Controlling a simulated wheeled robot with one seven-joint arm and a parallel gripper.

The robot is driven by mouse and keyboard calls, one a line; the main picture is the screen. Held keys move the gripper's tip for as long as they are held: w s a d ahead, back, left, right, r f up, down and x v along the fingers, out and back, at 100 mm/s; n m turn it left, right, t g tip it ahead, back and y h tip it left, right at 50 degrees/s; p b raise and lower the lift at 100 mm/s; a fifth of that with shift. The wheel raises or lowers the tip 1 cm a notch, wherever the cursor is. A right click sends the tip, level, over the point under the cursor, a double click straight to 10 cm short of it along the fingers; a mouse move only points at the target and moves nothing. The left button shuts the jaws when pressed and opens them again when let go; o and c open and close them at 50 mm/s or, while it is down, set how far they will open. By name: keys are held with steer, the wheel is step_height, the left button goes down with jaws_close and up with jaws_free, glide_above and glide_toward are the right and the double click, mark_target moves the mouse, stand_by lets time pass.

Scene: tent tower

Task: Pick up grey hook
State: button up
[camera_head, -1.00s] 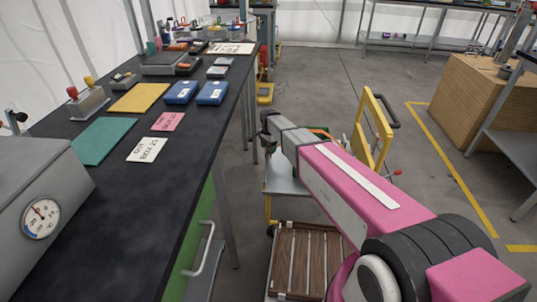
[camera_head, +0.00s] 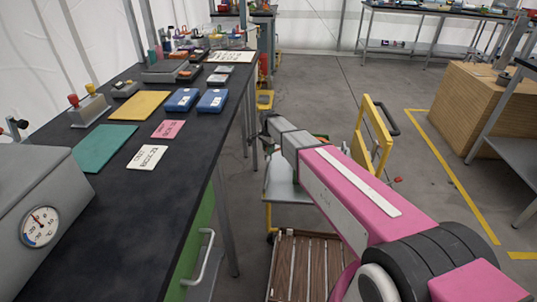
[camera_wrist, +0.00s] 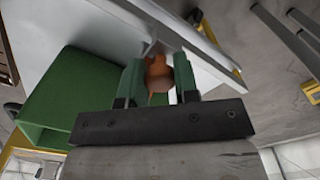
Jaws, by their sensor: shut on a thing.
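My gripper (camera_wrist: 158,72) has green fingers and is shut on an orange-brown piece (camera_wrist: 159,78) with a rounded upper end. In the head view my arm reaches forward, and its dark end (camera_head: 270,124) is over the grey cart (camera_head: 285,185) beside the black table. I cannot make out a grey hook for certain in either view; the held piece looks orange-brown, not grey. The lower part of the held piece is hidden behind the gripper body.
A green box (camera_wrist: 72,100) is close to the left of my fingers, with pale cart surfaces beyond. The black table (camera_head: 110,225) runs along the left with several boxes and cards. A yellow frame (camera_head: 372,135) rises right of my arm. Open floor lies further right.

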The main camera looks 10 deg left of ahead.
steer(key=s+a+r, duration=0.1)
steer(key=s+r, duration=1)
steer(key=r, duration=0.1)
steer(key=shift+s+a+r, duration=0.25)
steer(key=shift+s+r, duration=0.05)
steer(key=shift+r, duration=0.05)
stand_by(0.4)
